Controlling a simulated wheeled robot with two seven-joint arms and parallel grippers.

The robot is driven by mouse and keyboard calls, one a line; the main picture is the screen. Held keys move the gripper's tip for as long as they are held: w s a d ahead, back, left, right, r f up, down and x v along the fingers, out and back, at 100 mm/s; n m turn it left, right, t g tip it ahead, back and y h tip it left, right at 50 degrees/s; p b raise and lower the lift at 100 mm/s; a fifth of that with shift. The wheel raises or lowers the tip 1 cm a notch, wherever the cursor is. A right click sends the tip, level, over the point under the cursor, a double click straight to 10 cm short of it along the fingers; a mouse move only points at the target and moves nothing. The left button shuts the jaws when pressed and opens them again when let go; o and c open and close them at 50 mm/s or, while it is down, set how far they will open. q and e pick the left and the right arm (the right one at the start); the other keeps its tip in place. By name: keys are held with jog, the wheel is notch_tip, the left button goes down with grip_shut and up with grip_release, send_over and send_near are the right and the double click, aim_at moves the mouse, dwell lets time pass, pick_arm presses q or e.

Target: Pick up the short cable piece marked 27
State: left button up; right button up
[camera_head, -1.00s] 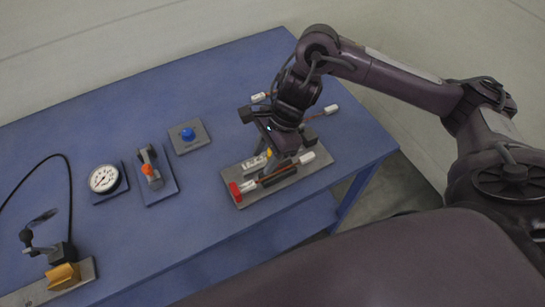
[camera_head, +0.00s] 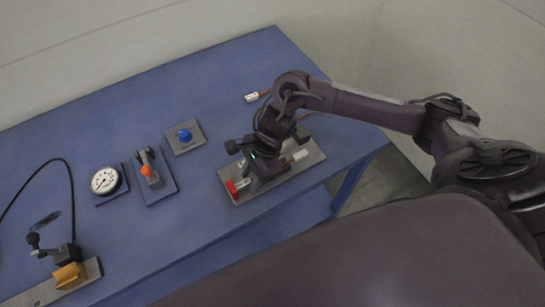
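My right gripper (camera_head: 262,172) is low over the grey plate (camera_head: 308,158) on the blue table, pointing down. Its fingers are mostly hidden behind its own body, so I cannot tell whether they are open or shut. A cable piece with white ends lies on the plate; its white right end (camera_head: 299,155) shows to the right of the gripper. A red block (camera_head: 232,188) sits at the plate's left end. Another cable piece with a white tag (camera_head: 252,97) lies behind the arm. No number is readable on either piece. My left gripper is not in view.
A blue button on a grey plate (camera_head: 185,135), an orange-knobbed lever (camera_head: 147,170) and a round gauge (camera_head: 105,181) stand left of the plate. A clamp device with a yellow block (camera_head: 69,276) is at front left. The back left of the table (camera_head: 90,120) is clear.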

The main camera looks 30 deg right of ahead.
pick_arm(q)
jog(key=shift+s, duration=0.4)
pick_arm(e)
grip_shut()
jog(key=shift+r, duration=0.1)
